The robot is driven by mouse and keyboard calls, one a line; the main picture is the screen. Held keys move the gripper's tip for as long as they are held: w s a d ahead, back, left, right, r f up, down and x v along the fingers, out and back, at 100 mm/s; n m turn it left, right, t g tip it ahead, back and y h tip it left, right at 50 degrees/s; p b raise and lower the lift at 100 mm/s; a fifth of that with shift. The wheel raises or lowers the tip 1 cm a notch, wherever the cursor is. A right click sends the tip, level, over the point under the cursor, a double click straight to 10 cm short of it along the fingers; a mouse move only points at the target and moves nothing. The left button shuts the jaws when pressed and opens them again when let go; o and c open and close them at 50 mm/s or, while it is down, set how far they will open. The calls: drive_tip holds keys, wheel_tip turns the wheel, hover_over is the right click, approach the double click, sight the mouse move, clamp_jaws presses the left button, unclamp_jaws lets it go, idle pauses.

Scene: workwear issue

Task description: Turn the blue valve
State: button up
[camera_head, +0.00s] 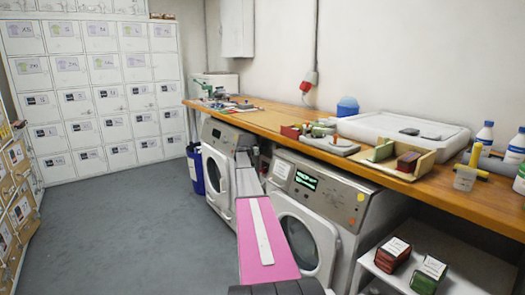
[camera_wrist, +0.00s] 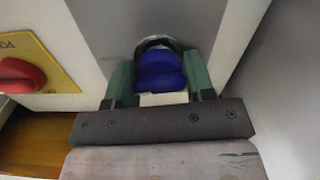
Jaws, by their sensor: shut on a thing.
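The blue valve (camera_wrist: 160,70) is in the upper middle of the wrist view, a rounded blue handle with a dark ring behind its top, against a grey surface. My gripper (camera_wrist: 158,84) has its two green fingers on either side of the handle and is shut on it. How far the handle is turned is hard to tell. In the head view my pink and grey arm reaches into the gap between the two washing machines. The valve is not visible there.
A red handle (camera_wrist: 22,76) on a yellow plate (camera_wrist: 42,52) is left of the valve. A pale wall (camera_wrist: 285,95) stands close on the right. Washing machines (camera_head: 345,190) flank my arm under the wooden worktop (camera_head: 262,115). The grey floor (camera_head: 120,225) at left is clear.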

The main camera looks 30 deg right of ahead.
drive_tip(key=n, duration=0.8)
drive_tip(key=shift+f, duration=0.1)
drive_tip(key=n, duration=0.4)
drive_tip(key=shift+w+a+n, duration=0.1)
drive_tip(key=shift+n, duration=0.2)
drive_tip(key=shift+f+n, duration=0.1)
drive_tip(key=shift+n, duration=1.7)
drive_tip(key=o, duration=0.9)
